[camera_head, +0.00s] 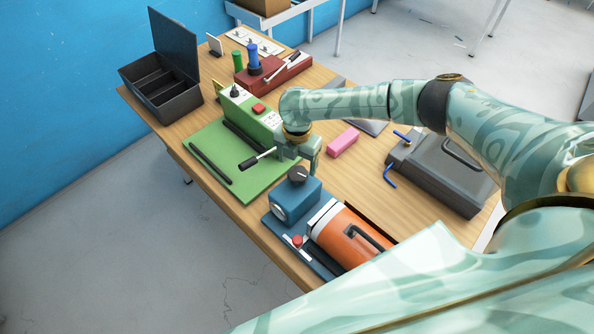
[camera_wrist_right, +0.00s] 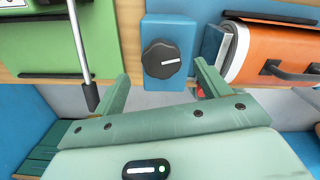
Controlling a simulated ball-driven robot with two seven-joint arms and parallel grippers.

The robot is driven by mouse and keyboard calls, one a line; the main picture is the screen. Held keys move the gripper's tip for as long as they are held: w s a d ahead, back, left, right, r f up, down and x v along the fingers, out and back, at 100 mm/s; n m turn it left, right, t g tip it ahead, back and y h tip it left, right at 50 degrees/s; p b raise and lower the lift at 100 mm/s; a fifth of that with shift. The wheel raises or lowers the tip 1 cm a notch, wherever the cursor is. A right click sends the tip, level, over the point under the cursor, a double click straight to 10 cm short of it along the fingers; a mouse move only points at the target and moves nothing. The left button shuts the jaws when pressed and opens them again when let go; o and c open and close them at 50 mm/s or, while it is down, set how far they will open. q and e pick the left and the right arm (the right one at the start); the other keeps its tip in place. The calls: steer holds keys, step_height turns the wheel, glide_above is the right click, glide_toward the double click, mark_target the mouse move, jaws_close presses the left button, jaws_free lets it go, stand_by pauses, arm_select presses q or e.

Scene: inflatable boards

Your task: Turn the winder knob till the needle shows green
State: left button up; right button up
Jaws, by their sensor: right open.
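The winder knob (camera_head: 298,173) is a black, ribbed knob on top of a blue block (camera_head: 306,196) at the table's front edge. In the right wrist view the knob (camera_wrist_right: 161,58) has a white mark on its face. A pale round dial (camera_head: 279,212) sits on the block's front side; its needle and colours are too small to read. My right gripper (camera_head: 309,160) is just behind and above the knob. In the wrist view its open fingers (camera_wrist_right: 161,72) stand either side of the knob's line, apart from it and holding nothing. My left gripper is not in view.
A green press with a lever (camera_head: 258,158) stands left of the block. A pink block (camera_head: 343,142), a dark grey case (camera_head: 440,170) and an open black toolbox (camera_head: 160,85) are also on the table.

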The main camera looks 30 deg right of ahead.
mark_target(298, 173)
steer(key=f, duration=0.3)
steer(key=shift+s, duration=0.2)
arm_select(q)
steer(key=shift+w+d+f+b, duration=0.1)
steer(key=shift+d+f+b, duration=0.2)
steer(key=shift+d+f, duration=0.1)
arm_select(e)
steer(key=shift+w+f, duration=0.1)
steer(key=shift+f, duration=0.55)
steer(key=c, duration=1)
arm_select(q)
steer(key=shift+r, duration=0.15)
